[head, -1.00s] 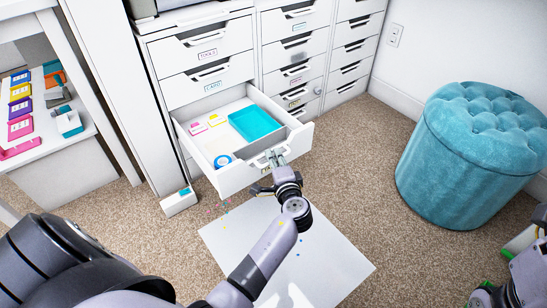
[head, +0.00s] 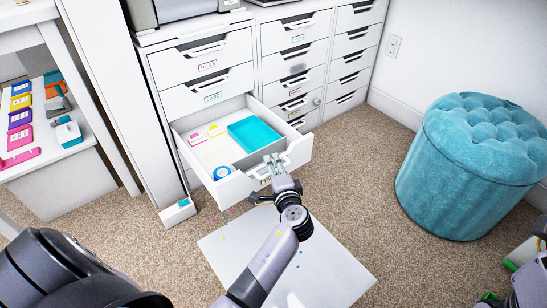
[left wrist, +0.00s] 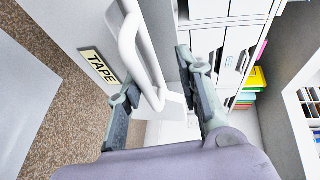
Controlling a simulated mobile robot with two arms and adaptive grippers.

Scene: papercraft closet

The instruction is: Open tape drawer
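The tape drawer (head: 240,185) is pulled well out of the white cabinet, and its inside shows from above. Its front carries a label reading TAPE (left wrist: 100,67) in the left wrist view. Its white bar handle (left wrist: 135,50) runs close to my left gripper's fingers. My left gripper (head: 274,160) is at the drawer front's right part. In the left wrist view its two fingers (left wrist: 163,95) are spread apart, one beside the handle and one over the drawer's inside. No firm grip on the handle shows. My right gripper (head: 500,298) is only partly visible at the bottom right corner.
The drawer holds a teal tray (head: 255,134), a blue tape roll (head: 222,172) and small pink and yellow items. Closed drawers (head: 208,90) stand above. A white sheet (head: 290,262) lies on the carpet. A teal tufted stool (head: 470,175) stands right, with bare carpet before it.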

